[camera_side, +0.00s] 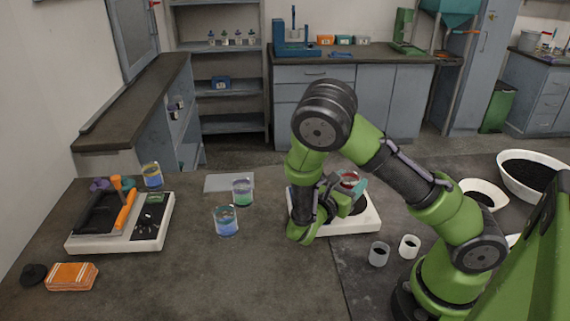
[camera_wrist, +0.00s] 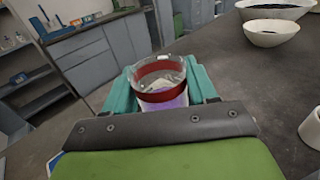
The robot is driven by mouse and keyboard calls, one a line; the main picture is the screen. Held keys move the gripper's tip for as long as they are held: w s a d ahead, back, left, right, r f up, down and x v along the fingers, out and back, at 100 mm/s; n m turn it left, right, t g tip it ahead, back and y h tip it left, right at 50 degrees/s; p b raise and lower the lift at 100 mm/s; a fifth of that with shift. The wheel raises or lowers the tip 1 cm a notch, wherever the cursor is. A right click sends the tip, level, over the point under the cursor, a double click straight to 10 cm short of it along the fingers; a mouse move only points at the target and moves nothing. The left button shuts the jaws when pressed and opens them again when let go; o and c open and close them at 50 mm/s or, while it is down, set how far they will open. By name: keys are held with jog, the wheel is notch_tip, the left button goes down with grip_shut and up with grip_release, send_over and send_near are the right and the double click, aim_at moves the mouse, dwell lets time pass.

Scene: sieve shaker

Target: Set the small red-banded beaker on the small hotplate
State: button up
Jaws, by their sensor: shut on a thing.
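The small red-banded beaker (camera_side: 349,181) is held between the teal fingers of my gripper (camera_side: 352,193), above or at a low white-bodied unit (camera_side: 358,223) right of centre. The unit is largely hidden by my arm, and I cannot tell whether the beaker touches it. In the wrist view the clear beaker (camera_wrist: 160,75) has a dark red band and purplish contents. It stands between the gripper fingers (camera_wrist: 162,88), which are shut on it. The unit looks like the hotplate, but its face is mostly covered.
Other beakers with blue (camera_side: 227,222), green (camera_side: 243,192) and yellow (camera_side: 152,176) colouring stand left of my arm. A white-edged unit (camera_side: 158,240) holding tools is at the left, beside an orange block (camera_side: 72,276). Two small cups (camera_side: 379,254) (camera_side: 410,246) and white bowls (camera_side: 535,190) are at the right.

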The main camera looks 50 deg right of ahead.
jog(key=shift+f, duration=0.1)
jog(key=o, duration=1.1)
